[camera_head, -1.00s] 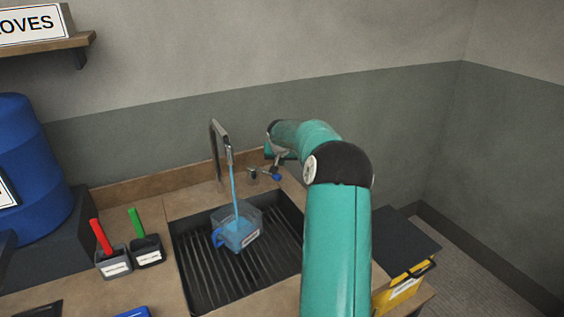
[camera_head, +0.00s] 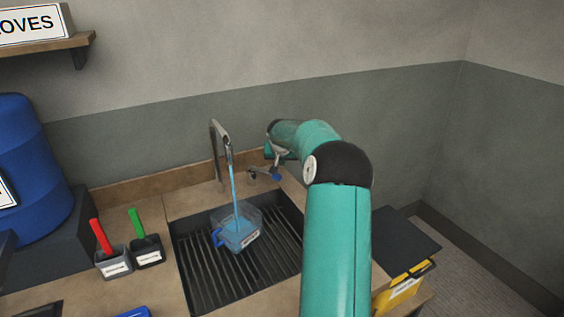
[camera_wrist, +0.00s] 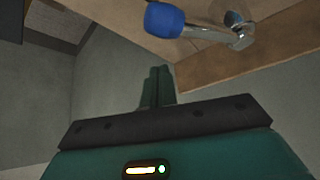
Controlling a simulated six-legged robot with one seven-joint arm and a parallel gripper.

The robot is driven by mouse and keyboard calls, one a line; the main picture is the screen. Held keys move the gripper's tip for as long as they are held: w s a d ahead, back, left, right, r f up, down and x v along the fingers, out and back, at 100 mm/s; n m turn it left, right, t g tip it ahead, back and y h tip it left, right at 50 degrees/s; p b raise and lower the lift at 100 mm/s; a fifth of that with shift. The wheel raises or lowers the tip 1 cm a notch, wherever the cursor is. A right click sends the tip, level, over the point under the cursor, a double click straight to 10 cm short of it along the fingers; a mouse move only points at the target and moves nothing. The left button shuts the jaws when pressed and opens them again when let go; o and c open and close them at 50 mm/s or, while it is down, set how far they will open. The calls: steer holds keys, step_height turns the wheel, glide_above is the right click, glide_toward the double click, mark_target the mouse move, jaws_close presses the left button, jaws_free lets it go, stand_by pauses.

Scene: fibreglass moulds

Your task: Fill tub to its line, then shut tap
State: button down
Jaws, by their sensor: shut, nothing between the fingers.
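The clear tub (camera_head: 251,216) with a blue handle stands on the slatted sink grate, under the spout (camera_head: 219,140). A blue stream (camera_head: 235,185) runs from the spout into it, and blue liquid covers its lower part. Its fill line is too small to make out. The tap lever (camera_head: 264,174) has a blue knob (camera_head: 277,177), which also shows large at the top of the wrist view (camera_wrist: 165,20). My gripper (camera_wrist: 157,85) is shut and empty, apart from the knob in the wrist view. In the head view my arm partly hides it near the lever.
The sink grate (camera_head: 205,268) is sunk in a wooden counter. Two small holders with a red handle (camera_head: 101,237) and a green handle (camera_head: 136,222) stand left of it. A blue drum (camera_head: 30,165) is farther left. A yellow item (camera_head: 402,288) is at the right.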

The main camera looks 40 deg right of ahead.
steer(key=shift+f, duration=2.35)
steer(key=shift+a, duration=0.1)
stand_by(5.2)
